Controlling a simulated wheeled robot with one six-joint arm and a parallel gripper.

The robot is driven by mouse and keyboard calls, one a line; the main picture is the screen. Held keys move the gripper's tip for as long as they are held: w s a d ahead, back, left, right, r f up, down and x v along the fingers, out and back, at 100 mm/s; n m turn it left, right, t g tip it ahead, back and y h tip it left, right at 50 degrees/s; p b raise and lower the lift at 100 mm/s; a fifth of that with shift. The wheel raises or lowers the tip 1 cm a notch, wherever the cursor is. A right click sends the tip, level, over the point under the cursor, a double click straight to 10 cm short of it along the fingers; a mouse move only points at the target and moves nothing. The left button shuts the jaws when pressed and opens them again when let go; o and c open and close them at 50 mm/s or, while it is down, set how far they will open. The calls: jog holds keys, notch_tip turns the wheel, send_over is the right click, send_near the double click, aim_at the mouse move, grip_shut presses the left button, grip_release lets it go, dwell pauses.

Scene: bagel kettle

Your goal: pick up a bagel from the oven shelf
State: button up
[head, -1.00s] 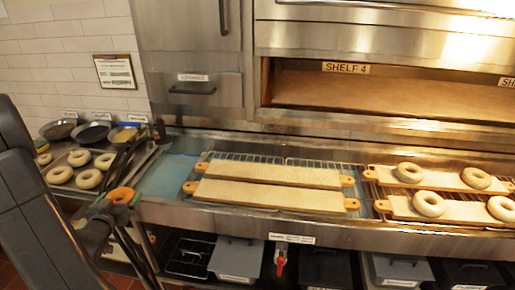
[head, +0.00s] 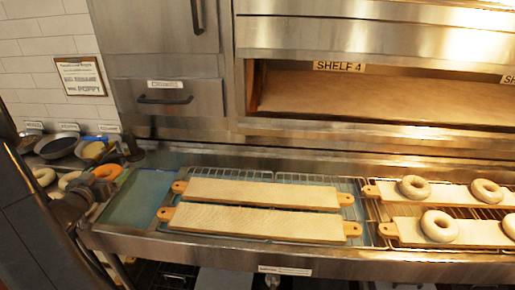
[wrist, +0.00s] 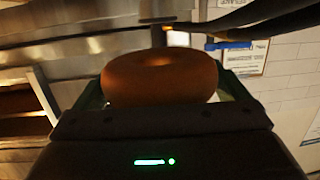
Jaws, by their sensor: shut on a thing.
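My gripper (head: 98,178) is at the left of the head view, shut on an orange-brown bagel (head: 107,171). In the wrist view the held bagel (wrist: 160,77) fills the middle, darker and browner, between the green-edged fingers. The oven shelf (head: 390,98), labelled SHELF 4, is open at the back, and the part of it in view is bare. Pale bagels (head: 439,226) lie on wooden boards at the right of the counter.
Two empty wooden boards (head: 262,193) lie on wire racks mid-counter. A blue patch of counter (head: 140,197) right of my gripper is clear. Dark bowls (head: 58,145) and a tray of pale bagels stand at the far left. A framed notice (head: 81,76) hangs on the wall.

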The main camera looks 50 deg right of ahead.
jog(key=shift+w+d, duration=0.1)
jog(key=shift+w, duration=0.05)
notch_tip(320, 180, down, 10)
dwell(0.7)
jog(key=shift+f+b, duration=0.6)
jog(key=shift+b, duration=0.05)
jog(key=o, duration=0.7)
jog(key=shift+c, duration=0.2)
jog(key=shift+r, duration=0.1)
